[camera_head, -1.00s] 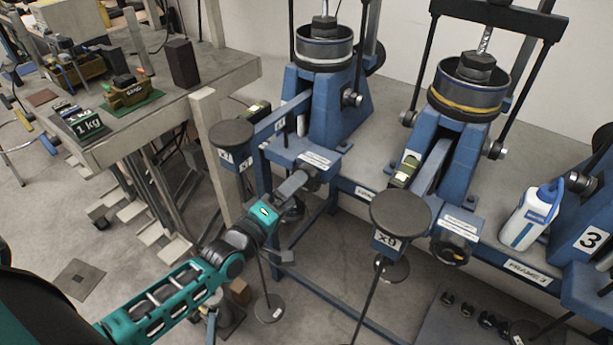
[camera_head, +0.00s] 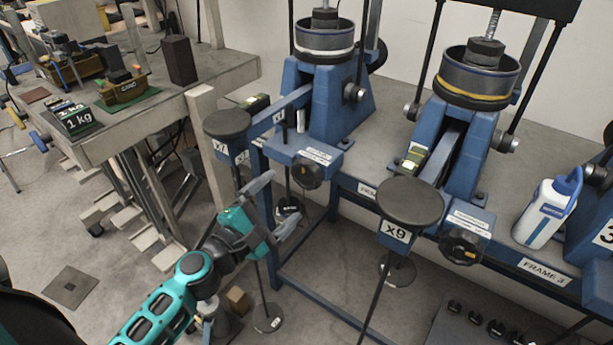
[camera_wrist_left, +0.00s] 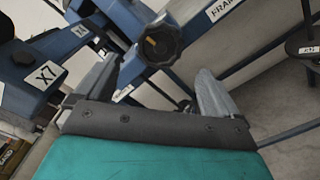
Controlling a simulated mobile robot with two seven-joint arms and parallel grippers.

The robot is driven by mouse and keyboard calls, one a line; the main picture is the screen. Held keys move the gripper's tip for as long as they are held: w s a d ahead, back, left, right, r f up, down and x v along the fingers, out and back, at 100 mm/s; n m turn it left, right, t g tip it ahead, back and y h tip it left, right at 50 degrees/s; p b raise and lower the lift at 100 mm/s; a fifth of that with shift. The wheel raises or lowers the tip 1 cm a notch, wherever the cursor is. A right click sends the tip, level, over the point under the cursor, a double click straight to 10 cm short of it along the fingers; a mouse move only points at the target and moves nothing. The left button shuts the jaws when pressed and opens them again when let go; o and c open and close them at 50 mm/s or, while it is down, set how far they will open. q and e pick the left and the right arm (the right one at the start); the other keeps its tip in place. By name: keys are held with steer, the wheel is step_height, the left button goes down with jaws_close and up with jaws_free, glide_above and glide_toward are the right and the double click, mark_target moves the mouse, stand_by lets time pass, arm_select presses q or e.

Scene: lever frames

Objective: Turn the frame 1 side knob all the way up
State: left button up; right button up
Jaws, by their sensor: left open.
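The frame 1 side knob (camera_head: 308,175) is a dark round knob on the front of the leftmost blue frame (camera_head: 335,105). In the left wrist view the knob (camera_wrist_left: 160,45) shows a small orange mark on its face, beyond and between my fingers. My left gripper (camera_head: 284,200) is open and empty, below and left of the knob in the head view and apart from it. Its two grey fingers also show in the left wrist view (camera_wrist_left: 153,85). My right gripper is not in view.
The x7 lever's round dark plate (camera_head: 227,123) stands just left of the knob. The x9 plate (camera_head: 410,203) and a second frame's knob (camera_head: 464,246) are to the right. A white bottle (camera_head: 546,212) stands on the bench. A wooden table (camera_head: 160,115) is at left.

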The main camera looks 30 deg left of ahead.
mark_target(304, 178)
arm_select(q)
steer(key=w, duration=0.3)
steer(key=w+d+p, duration=0.1)
steer(key=w, duration=0.5)
steer(key=shift+w+d+p, duration=0.15)
steer(key=shift+p, duration=0.15)
steer(key=shift+c, duration=0.5)
steer(key=shift+f, duration=0.15)
steer(key=c, duration=1.2)
